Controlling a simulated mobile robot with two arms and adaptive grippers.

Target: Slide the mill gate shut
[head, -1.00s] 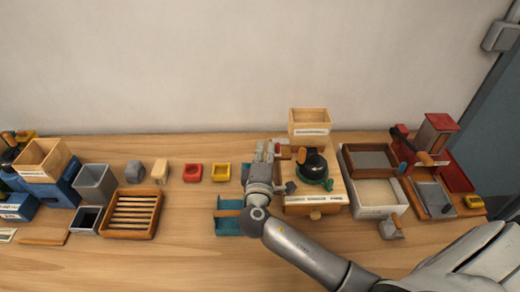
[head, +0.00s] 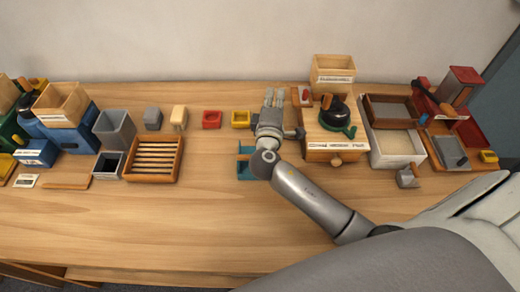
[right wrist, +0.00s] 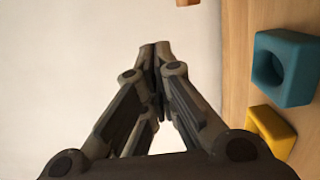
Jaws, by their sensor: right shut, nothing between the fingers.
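The mill (head: 335,146) is a wooden box with a black dome, a green part on top and a small round knob low on its front. A small wooden piece with a red part (head: 304,97) is at its back left corner; I cannot tell whether this is the gate or how far it is slid. My right gripper (head: 271,97) is just left of the mill, apart from it, with its fingers pointing to the wall. In the right wrist view its fingertips (right wrist: 155,48) meet and hold nothing. My left gripper is not in view.
A teal holder (head: 245,170) lies partly under my right arm. The front table is clear.

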